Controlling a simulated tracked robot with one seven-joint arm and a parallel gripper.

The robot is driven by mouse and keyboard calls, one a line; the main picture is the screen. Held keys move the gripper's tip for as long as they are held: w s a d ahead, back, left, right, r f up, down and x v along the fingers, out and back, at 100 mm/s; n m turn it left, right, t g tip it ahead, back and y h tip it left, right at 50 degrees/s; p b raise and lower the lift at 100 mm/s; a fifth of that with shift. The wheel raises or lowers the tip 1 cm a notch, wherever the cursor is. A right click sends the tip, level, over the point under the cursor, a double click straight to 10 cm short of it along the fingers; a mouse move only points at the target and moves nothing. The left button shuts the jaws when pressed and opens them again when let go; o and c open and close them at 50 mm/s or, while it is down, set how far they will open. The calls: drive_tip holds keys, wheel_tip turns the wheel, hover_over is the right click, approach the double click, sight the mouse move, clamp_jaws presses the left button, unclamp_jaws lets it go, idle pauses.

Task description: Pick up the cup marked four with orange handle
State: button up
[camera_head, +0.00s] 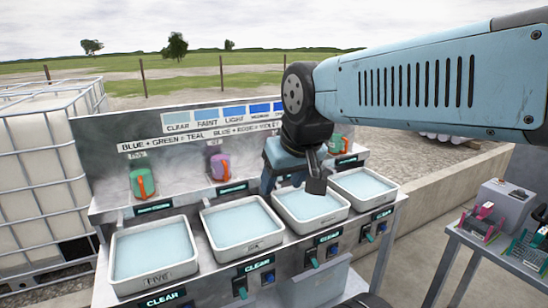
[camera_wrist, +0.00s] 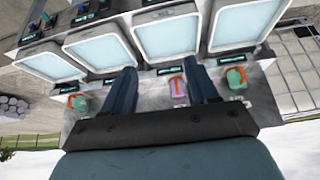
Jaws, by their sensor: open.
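A green cup with an orange handle (camera_head: 142,181) stands on the back ledge at the left; it also shows in the wrist view (camera_wrist: 235,77). A purple cup with an orange-pink handle (camera_head: 219,165) stands right of it, also in the wrist view (camera_wrist: 178,90). Another green cup with an orange handle (camera_head: 337,143) is at the right, also in the wrist view (camera_wrist: 77,103). I cannot read a four on any cup. My gripper (camera_head: 292,186) is open and empty above the third tray, right of the purple cup. In the wrist view, the fingers (camera_wrist: 162,68) hide part of the ledge.
Several white trays of pale blue liquid line the bench, including the leftmost (camera_head: 115,262) and third (camera_head: 299,216). A backboard with colour swatches (camera_head: 222,113) rises behind. A caged white tank (camera_head: 40,150) stands left; a side table (camera_head: 500,257) stands right.

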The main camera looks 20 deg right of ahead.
drive_tip(key=o, duration=0.7)
drive_tip(key=w+d+f+t, duration=0.1)
drive_tip(key=w, duration=0.3)
drive_tip(key=w+d+t, duration=0.1)
drive_tip(key=w, duration=0.4)
drive_tip(key=w+d+f+m+t, duration=0.1)
drive_tip(key=w, duration=0.3)
drive_tip(key=shift+w+d+f+h, duration=0.25)
drive_tip(key=shift+w+f+h, duration=0.05)
drive_tip(key=shift+w+h, duration=0.1)
drive_tip(key=shift+o, duration=0.2)
drive_tip(key=w+d+f+m+t+h, duration=0.3)
drive_tip(key=w+d+f+t+h, duration=0.35)
drive_tip(key=w+d+f, duration=0.85)
drive_tip(key=shift+t+y, duration=0.45)
drive_tip(key=shift+t, duration=0.3)
drive_tip(key=shift+r+x, duration=0.3)
drive_tip(key=shift+x, duration=2.45)
drive_tip(key=shift+r+x, duration=0.3)
drive_tip(key=shift+x, duration=2.45)
drive_tip(key=shift+r+x, duration=0.25)
drive_tip(key=shift+x, duration=2.45)
